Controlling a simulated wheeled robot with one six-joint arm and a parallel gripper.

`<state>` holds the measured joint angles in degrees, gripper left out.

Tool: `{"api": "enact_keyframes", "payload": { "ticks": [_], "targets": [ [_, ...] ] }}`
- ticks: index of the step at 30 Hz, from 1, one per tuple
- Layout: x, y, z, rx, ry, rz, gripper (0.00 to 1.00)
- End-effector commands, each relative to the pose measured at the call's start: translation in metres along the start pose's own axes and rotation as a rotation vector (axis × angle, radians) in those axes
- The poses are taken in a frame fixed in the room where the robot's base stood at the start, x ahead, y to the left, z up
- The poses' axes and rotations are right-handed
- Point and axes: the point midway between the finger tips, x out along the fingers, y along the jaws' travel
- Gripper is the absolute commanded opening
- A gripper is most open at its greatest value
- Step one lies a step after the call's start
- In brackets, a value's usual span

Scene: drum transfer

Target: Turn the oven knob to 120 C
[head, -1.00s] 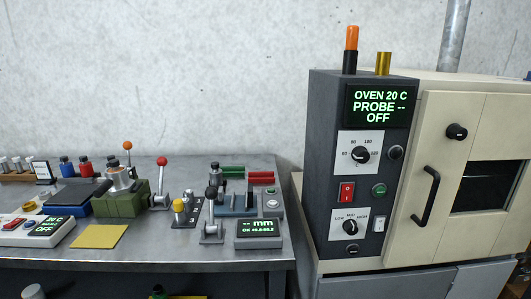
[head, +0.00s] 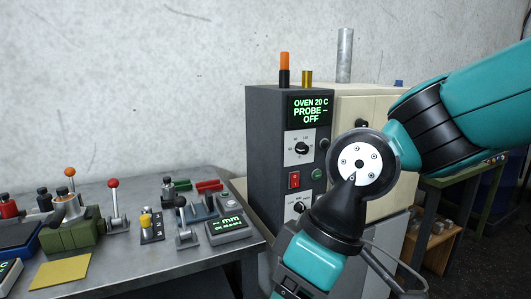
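The oven (head: 265,150) stands right of centre with a dark control panel. Its display (head: 310,111) reads OVEN 20 C, PROBE --, OFF. The oven knob (head: 302,148) is a black dial on a white scale plate below the display. Its exact setting is too small to read. My teal and black arm enters from the right, in front of the oven door, and bends down to the bottom edge. My gripper's fingertips do not show, so whether it is open or shut is hidden.
Below the dial are a red switch (head: 294,180), a green button (head: 317,174) and a second knob (head: 299,207). A metal bench (head: 120,255) on the left holds several small fixtures and a yellow mat (head: 62,271). Another table stands behind my arm at right.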

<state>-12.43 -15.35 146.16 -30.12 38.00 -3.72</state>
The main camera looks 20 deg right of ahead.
Motion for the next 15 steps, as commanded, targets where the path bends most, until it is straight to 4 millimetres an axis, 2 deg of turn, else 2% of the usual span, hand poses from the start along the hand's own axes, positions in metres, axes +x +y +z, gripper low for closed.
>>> {"api": "enact_keyframes", "payload": {
  "ticks": [2,5,6,8,9,11,12,15],
  "targets": [
    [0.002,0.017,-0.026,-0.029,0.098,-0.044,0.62],
    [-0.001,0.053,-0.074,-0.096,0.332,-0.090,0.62],
    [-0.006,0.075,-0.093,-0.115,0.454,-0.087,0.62],
    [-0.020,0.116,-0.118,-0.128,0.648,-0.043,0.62],
    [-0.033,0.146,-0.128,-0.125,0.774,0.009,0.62],
    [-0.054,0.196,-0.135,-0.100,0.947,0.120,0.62],
    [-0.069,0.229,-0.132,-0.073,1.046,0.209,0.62],
    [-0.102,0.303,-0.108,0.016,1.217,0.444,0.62]
  ]
}}
